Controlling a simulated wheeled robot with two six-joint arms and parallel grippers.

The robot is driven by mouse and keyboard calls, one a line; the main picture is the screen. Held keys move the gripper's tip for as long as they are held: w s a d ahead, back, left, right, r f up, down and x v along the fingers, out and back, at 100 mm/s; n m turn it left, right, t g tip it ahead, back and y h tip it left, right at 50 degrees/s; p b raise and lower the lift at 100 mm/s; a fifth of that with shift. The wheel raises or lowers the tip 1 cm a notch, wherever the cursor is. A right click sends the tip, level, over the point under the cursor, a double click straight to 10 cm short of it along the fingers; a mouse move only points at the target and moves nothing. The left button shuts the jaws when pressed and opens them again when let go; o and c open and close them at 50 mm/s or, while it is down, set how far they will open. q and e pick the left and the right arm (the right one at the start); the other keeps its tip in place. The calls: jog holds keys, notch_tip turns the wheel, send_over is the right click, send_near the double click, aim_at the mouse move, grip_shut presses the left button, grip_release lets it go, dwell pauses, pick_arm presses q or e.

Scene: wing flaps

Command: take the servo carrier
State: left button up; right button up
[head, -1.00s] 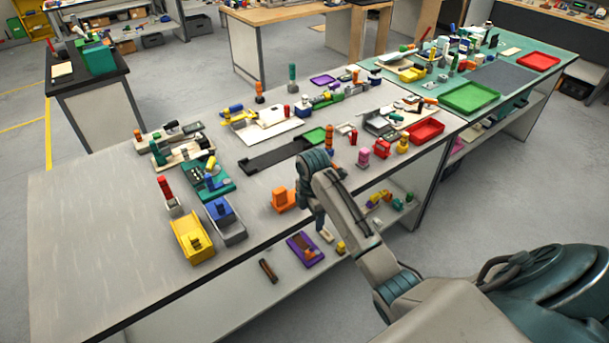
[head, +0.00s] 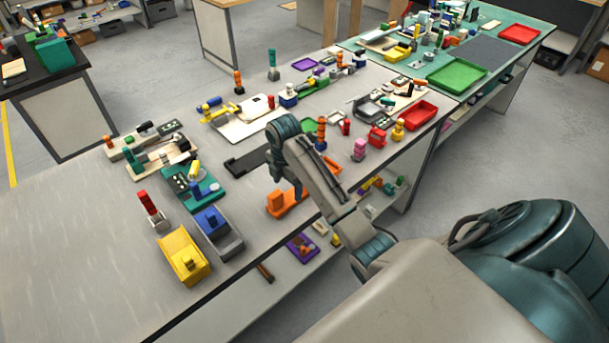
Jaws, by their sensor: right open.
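My right gripper (head: 298,192) points down near the front edge of the grey workbench (head: 75,240). Its fingers are small and partly hidden by my own wrist. An orange part (head: 285,202) with a flat base and a raised block stands right at the gripper, partly covered by it. I cannot tell whether the fingers touch it. No part is marked as the servo carrier, so I cannot tell for sure which one it is. My left gripper is out of view.
A black flat strip (head: 248,160) lies behind the gripper. Yellow (head: 180,265) and blue-grey (head: 228,240) bins stand to the left. A pink part (head: 359,150), a red tray (head: 417,115) and several coloured pieces stand to the right. The bench's left front is clear.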

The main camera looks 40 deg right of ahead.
aim_at(287, 199)
jog(key=shift+f, duration=0.4)
jog(key=shift+w+f+p, duration=0.2)
jog(key=shift+f+p, duration=0.1)
jog(key=shift+f, duration=0.05)
notch_tip(287, 199, down, 4)
jog(key=shift+w+f+p, duration=0.15)
jog(key=shift+p, duration=1.1)
jog(key=shift+f, duration=0.35)
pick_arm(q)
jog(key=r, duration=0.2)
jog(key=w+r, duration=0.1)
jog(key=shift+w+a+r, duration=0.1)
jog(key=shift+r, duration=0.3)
pick_arm(e)
jog(key=shift+w, duration=0.1)
jog(key=shift+c, duration=0.4)
jog(key=c, duration=1.1)
jog(key=shift+c, duration=0.2)
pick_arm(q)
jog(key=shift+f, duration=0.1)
